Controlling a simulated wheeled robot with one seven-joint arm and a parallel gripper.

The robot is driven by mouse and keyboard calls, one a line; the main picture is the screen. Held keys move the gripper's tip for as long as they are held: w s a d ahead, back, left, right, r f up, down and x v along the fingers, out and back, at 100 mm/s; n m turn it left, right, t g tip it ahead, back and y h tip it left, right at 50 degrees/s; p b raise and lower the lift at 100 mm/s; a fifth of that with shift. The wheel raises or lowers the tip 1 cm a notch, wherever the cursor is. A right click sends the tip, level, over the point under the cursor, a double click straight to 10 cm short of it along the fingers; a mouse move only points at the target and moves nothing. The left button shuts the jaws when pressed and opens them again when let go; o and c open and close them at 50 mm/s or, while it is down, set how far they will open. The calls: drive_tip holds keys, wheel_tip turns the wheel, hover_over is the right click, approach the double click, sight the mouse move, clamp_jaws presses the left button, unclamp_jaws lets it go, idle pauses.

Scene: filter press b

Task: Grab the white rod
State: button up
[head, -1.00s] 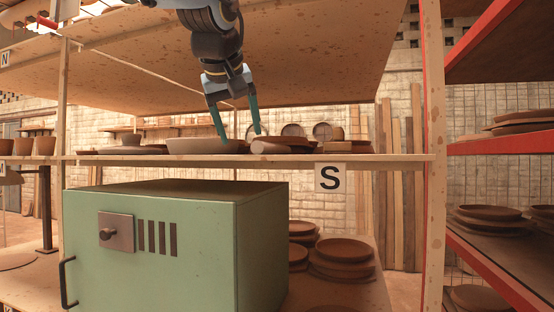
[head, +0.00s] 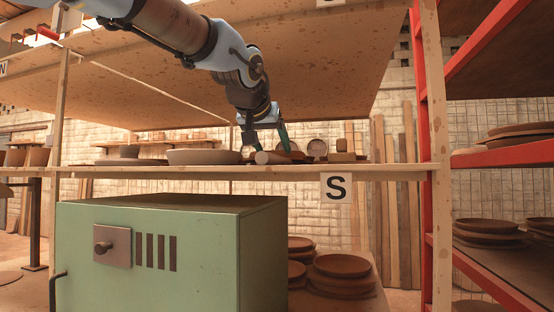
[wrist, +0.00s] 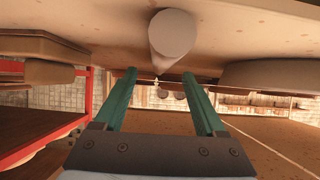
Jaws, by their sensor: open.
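The white rod (head: 263,158) lies on the middle shelf (head: 300,171), its round end toward the front edge; it looks pale tan in this light. In the wrist view the rod (wrist: 172,38) shows end-on, running away from the camera, in line with the gap between the fingers. My gripper (head: 268,140) is open, with its green fingers just above and around the rod's place in the head view. In the wrist view my gripper (wrist: 160,76) is empty, and the rod appears beyond the fingertips' line, not clearly between them. Contact cannot be told.
An upper shelf board (head: 300,60) hangs over my arm. A green cabinet (head: 150,260) is below. A wooden post (head: 440,180) bounds the right.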

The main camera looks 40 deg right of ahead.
drive_tip(key=shift+p+x, duration=1.05)
drive_tip(key=shift+x, duration=1.35)
clamp_jaws()
